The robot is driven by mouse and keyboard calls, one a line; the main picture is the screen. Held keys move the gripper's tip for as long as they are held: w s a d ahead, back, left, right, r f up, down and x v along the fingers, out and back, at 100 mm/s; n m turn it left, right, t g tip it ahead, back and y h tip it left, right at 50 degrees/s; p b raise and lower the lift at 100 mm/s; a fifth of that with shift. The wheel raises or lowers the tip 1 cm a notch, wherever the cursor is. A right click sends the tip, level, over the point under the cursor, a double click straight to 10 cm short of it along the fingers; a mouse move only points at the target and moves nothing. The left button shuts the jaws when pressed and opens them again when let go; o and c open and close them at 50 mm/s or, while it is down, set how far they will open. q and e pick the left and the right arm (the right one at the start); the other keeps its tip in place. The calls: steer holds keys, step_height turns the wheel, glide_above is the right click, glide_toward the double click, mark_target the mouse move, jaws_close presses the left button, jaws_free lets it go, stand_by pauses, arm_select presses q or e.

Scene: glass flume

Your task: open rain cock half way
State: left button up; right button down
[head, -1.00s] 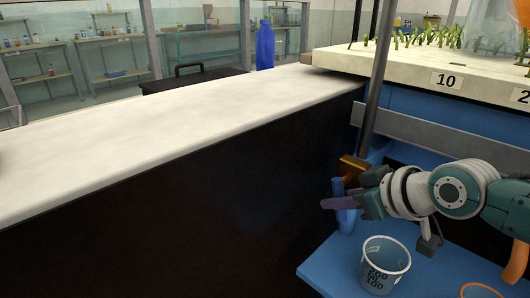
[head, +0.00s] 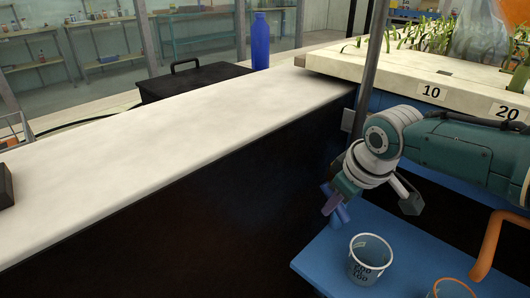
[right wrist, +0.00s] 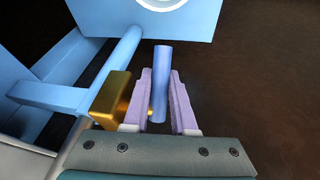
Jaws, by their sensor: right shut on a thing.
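The rain cock shows in the right wrist view as a brass body (right wrist: 112,97) with a blue bar handle (right wrist: 161,72). My right gripper (right wrist: 161,95) has its purple fingers closed around the handle, with the brass body just left of them. In the head view my right gripper (head: 333,204) points down and left beside the dark upright pipe (head: 372,70), and bits of the blue handle (head: 343,214) show by the fingers. The brass body is hidden behind my arm there. My left gripper is not in view.
A blue shelf (head: 325,262) below the gripper carries a marked cup (head: 370,262), with an orange-rimmed vessel (head: 452,288) to its right. A long pale ledge (head: 150,150) runs at left. The planted flume bed (head: 400,75) stands behind my arm.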

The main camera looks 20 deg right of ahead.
steer(key=c, duration=1)
jaws_free()
steer(key=p+v, duration=0.6)
steer(key=v, duration=0.4)
